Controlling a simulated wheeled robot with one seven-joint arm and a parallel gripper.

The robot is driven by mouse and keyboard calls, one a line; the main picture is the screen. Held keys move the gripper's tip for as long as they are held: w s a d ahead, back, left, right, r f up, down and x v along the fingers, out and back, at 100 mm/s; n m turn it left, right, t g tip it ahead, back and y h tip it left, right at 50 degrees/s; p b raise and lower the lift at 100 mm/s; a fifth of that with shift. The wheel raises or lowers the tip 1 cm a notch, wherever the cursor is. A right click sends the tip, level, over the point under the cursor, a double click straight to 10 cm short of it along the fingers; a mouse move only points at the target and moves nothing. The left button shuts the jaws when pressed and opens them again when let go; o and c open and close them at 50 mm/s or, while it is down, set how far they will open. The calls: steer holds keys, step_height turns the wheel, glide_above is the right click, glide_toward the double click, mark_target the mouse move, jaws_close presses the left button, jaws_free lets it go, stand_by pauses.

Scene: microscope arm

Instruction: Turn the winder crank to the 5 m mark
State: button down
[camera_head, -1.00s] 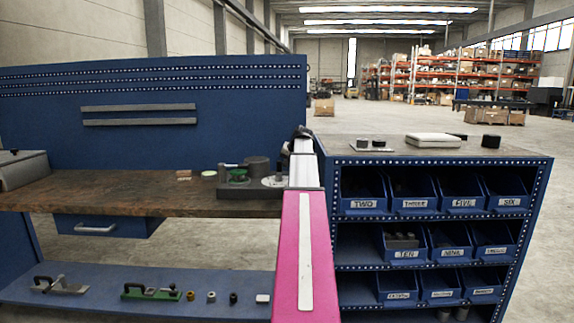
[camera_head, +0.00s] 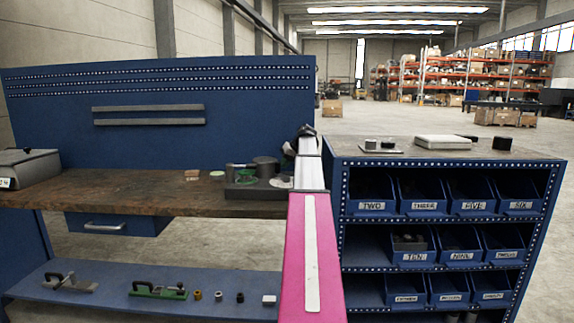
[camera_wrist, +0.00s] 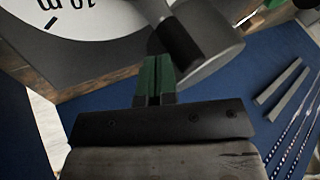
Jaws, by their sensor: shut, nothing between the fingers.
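The winder (camera_head: 262,192) stands on the wooden bench, left of my arm in the head view, with a round drum and a pale dial. In the wrist view its white dial (camera_wrist: 92,22) shows upside-down "10 m" lettering and a black tick at the upper left. A dark crank handle (camera_wrist: 182,46) hangs over the grey base, in front of a grey drum (camera_wrist: 222,45). My gripper (camera_wrist: 154,62) has its green fingers shut and empty, with the tips close to the handle; I cannot tell whether they touch. The 5 m mark is not visible.
A blue bin rack (camera_head: 448,161) stands right of my arm. A blue back panel (camera_head: 245,120) rises behind the bench.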

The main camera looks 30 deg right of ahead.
steer(key=shift+w+a, duration=0.15)
steer(key=shift+a, duration=0.15)
stand_by(0.5)
steer(key=v, duration=1.1)
steer(key=shift+f, duration=0.1)
